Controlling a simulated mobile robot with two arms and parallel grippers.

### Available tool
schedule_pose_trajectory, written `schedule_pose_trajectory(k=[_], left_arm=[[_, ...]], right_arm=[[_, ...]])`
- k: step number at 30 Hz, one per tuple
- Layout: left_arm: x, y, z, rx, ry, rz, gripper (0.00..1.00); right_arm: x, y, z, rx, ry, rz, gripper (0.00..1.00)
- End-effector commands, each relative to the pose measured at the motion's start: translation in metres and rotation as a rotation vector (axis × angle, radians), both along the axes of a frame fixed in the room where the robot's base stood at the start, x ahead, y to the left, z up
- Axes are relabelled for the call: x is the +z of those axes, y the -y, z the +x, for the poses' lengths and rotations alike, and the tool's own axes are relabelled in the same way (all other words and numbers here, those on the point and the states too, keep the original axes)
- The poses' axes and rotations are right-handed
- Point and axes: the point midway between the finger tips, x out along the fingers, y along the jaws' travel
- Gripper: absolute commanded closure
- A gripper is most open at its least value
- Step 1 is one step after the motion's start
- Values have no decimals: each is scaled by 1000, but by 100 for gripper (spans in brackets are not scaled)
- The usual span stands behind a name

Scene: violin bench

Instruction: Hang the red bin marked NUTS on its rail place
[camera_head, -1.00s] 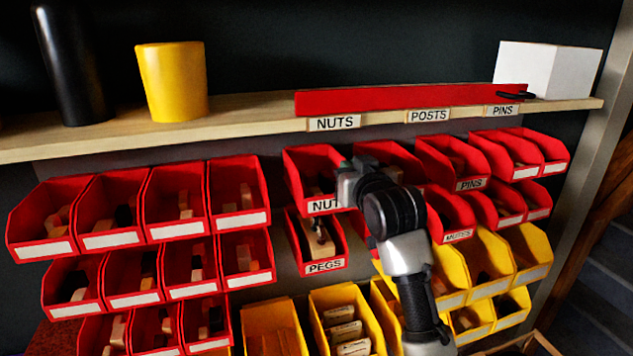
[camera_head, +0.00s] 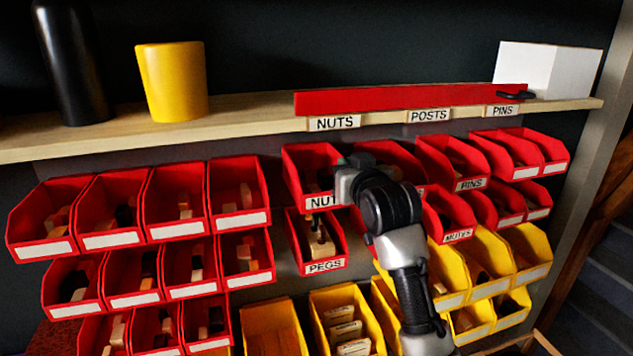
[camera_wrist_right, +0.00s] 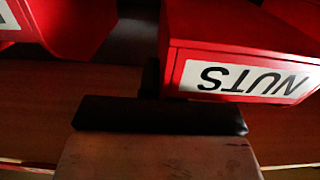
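The red bin marked NUTS (camera_head: 304,165) is at the left end of the upper row of the right-hand group, below the shelf label NUTS (camera_head: 334,123). It is about upright; whether its back sits on the rail is hidden. My right gripper (camera_head: 345,184) is at the bin's front right edge and appears shut on it, covering the end of its label. In the right wrist view, the bin's label (camera_wrist_right: 247,81) is upside down, with a dark finger (camera_wrist_right: 150,78) against the bin's edge. My left gripper is not in view.
The red PEGS bin (camera_head: 325,267) hangs directly below. Red bins crowd the right side, including PINS (camera_head: 471,184). Another group of red bins (camera_head: 237,219) is at left, across a narrow gap. The wooden shelf (camera_head: 250,121) runs above, carrying a yellow cup (camera_head: 172,82).

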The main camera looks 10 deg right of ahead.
Motion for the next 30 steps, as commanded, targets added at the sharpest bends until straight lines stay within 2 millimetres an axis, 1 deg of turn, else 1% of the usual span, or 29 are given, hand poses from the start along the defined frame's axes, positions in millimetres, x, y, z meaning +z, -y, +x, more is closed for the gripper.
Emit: schedule_pose_trajectory(k=[30], left_arm=[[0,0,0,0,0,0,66]], right_arm=[[1,-3,12,0,2,0,100]])
